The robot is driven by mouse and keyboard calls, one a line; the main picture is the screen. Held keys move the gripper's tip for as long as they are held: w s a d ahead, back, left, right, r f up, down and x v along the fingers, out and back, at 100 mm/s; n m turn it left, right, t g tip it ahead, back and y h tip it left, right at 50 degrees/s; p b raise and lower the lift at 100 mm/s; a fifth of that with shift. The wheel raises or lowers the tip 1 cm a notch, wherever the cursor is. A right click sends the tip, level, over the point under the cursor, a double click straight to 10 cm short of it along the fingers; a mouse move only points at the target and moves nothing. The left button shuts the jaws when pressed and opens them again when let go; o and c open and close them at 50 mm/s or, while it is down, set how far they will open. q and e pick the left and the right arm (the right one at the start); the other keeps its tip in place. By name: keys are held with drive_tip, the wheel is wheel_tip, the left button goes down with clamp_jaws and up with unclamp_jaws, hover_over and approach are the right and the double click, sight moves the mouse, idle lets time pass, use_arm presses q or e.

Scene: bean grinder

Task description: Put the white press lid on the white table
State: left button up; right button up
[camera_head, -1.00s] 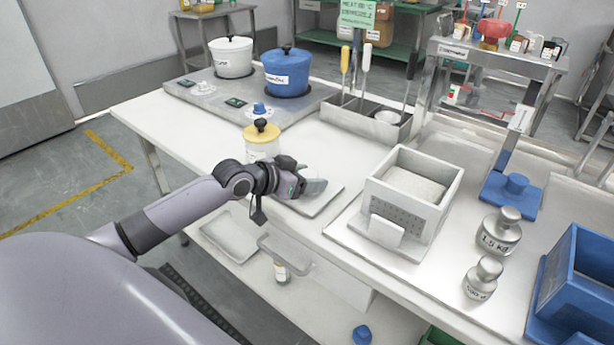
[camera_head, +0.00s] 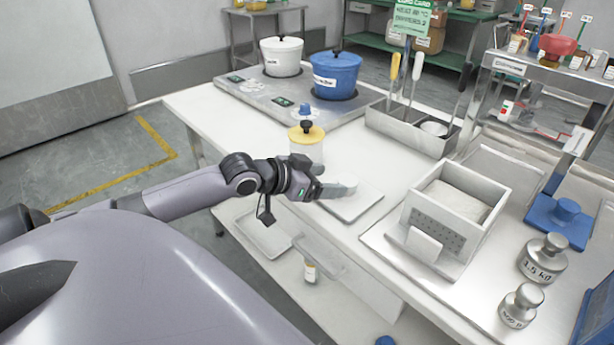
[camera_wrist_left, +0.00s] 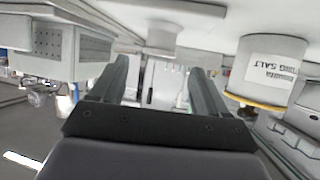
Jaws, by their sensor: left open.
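The white table (camera_head: 215,110) runs across the head view. A white box with a perforated side (camera_head: 437,228) stands on it at the right, holding a pale flat-topped piece (camera_head: 462,193). I cannot tell for sure whether this piece is the white press lid. My left gripper (camera_head: 338,188) is open and empty, low over a flat pale tray (camera_head: 358,205), left of the box and just in front of the yellow-lidded jar (camera_head: 306,136). In the upside-down left wrist view, its two fingers (camera_wrist_left: 163,85) are apart, with the perforated box (camera_wrist_left: 62,48) at the left.
A white pot (camera_head: 282,58) and a blue pot (camera_head: 334,76) stand on a metal stove at the back. A metal holder with utensils (camera_head: 405,130) is behind the box. Two metal weights (camera_head: 543,258) and a blue stand (camera_head: 560,220) are at the right.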

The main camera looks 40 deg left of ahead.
use_arm(q)
drive_tip(key=shift+p+v, duration=0.3)
drive_tip(key=shift+v, duration=2.1)
drive_tip(key=s+d+f+g+y, duration=0.1)
drive_tip(key=s+d+f+g, duration=0.3)
drive_tip(key=s+d+f, duration=0.55)
drive_tip(key=s+d+f+n+g+y, duration=0.1)
drive_tip(key=s+d+f+g, duration=0.15)
drive_tip(key=s, duration=0.35)
drive_tip(key=s+d+f+g+y, duration=0.1)
drive_tip(key=s+d+f+g, duration=0.15)
drive_tip(key=s, duration=0.45)
drive_tip(key=w+d+f+t+h+p, duration=0.1)
drive_tip(key=w+d+f+t+p, duration=0.2)
drive_tip(key=w+t, duration=0.3)
drive_tip(key=shift+w+f+t+h+p, duration=0.35)
drive_tip(key=shift+f+t+p, duration=0.15)
drive_tip(key=shift+f+p, duration=0.2)
